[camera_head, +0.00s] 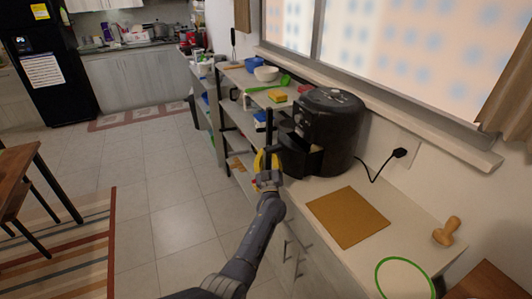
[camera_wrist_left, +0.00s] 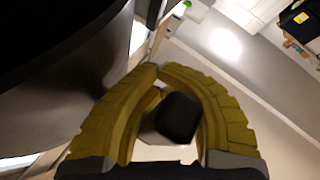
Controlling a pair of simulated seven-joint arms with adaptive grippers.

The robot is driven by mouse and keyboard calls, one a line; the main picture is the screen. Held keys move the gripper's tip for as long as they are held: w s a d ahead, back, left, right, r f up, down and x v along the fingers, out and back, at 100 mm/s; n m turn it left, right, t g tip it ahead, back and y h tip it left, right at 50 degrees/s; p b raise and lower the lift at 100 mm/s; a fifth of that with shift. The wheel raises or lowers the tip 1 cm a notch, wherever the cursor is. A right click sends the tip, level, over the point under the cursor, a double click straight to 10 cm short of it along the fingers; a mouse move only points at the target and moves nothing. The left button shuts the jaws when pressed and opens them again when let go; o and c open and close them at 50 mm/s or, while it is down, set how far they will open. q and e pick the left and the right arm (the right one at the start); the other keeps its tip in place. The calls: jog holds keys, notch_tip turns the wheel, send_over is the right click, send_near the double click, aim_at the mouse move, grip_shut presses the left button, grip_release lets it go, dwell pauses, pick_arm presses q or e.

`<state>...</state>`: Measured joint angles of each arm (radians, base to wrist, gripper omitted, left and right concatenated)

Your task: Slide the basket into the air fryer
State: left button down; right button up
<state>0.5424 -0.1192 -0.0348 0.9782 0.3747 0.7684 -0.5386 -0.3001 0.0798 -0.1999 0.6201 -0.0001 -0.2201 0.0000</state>
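The black air fryer (camera_head: 335,120) stands on the counter beside the window. Its basket (camera_head: 300,158) sits partly out of the front, on the left side, with its dark inside showing. My left gripper (camera_head: 266,160), with yellow fingers, is at the outer end of the basket. In the left wrist view the yellow fingers (camera_wrist_left: 160,70) curve inward and their tips meet around a black, round-ended piece (camera_wrist_left: 178,118), which looks like the basket handle. Large dark surfaces fill the upper left of that view. My right gripper is not in view.
A brown board (camera_head: 347,217) lies on the counter in front of the fryer. A cord runs from the fryer to a wall plug (camera_head: 399,153). A green-rimmed plate (camera_head: 404,280) and a wooden stamp-like item (camera_head: 447,231) lie nearer. Shelves with bowls (camera_head: 266,73) stand behind.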

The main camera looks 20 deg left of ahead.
aim_at(270, 167)
pick_arm(q)
jog(key=shift+w+d+r, duration=0.1)
jog(key=shift+w+d, duration=0.15)
jog(key=shift+d, duration=0.05)
jog(key=c, duration=1.5)
grip_release()
jog(key=shift+s+f, duration=0.1)
jog(key=shift+f, duration=0.1)
jog(key=shift+v, duration=3.6)
